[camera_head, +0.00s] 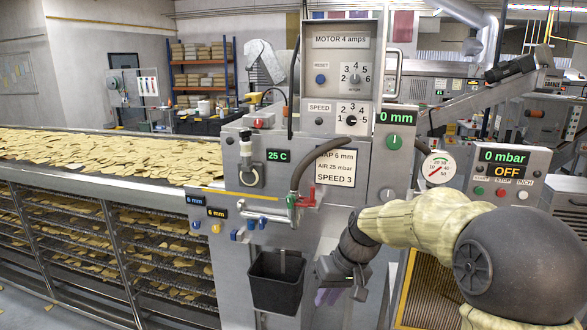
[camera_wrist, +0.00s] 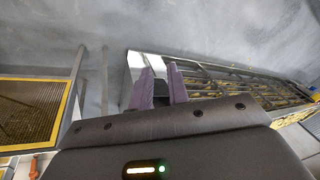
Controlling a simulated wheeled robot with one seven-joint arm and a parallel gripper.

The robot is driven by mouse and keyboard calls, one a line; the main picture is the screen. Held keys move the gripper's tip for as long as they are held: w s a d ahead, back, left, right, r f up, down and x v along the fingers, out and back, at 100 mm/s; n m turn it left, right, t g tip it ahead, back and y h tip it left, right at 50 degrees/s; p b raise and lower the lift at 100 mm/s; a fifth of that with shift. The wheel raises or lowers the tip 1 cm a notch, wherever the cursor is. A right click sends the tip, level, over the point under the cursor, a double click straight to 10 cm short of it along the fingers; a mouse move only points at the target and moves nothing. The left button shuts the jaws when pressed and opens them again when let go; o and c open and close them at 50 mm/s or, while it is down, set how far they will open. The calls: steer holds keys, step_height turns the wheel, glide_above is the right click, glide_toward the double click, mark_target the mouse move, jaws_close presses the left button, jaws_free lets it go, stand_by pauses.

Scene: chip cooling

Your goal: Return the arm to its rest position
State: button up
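My gripper (camera_head: 328,298) hangs pointing down at the lower middle of the head view, in front of the grey machine cabinet (camera_head: 225,275) and right of a black bin (camera_head: 277,287). In the wrist view, the two purple fingers of my gripper (camera_wrist: 161,84) stand apart with a gap between them and nothing held. My arm reaches in from the right, with its cream-covered links and dark round joint bent at the right of the head view.
A control column (camera_head: 337,60) with dials and displays stands just behind my arm. A red-handled valve (camera_head: 305,201) and a hose stick out above the bin. A chip conveyor (camera_head: 100,160) with racks below runs along the left. A yellow-edged grate (camera_wrist: 35,110) lies left in the wrist view.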

steer(key=s+d+f+m+h+b, duration=0.1)
steer(key=s+d+f+h+b, duration=0.1)
steer(key=s+d+f, duration=0.2)
steer(key=s+d+f+m+t+h+b, duration=0.1)
steer(key=s+d+f+m+b, duration=0.1)
steer(key=s+f, duration=0.8)
steer(key=shift+s+d+f+h+b, duration=0.15)
steer(key=shift+s+d+h+b, duration=0.3)
steer(key=shift+s+d, duration=0.6)
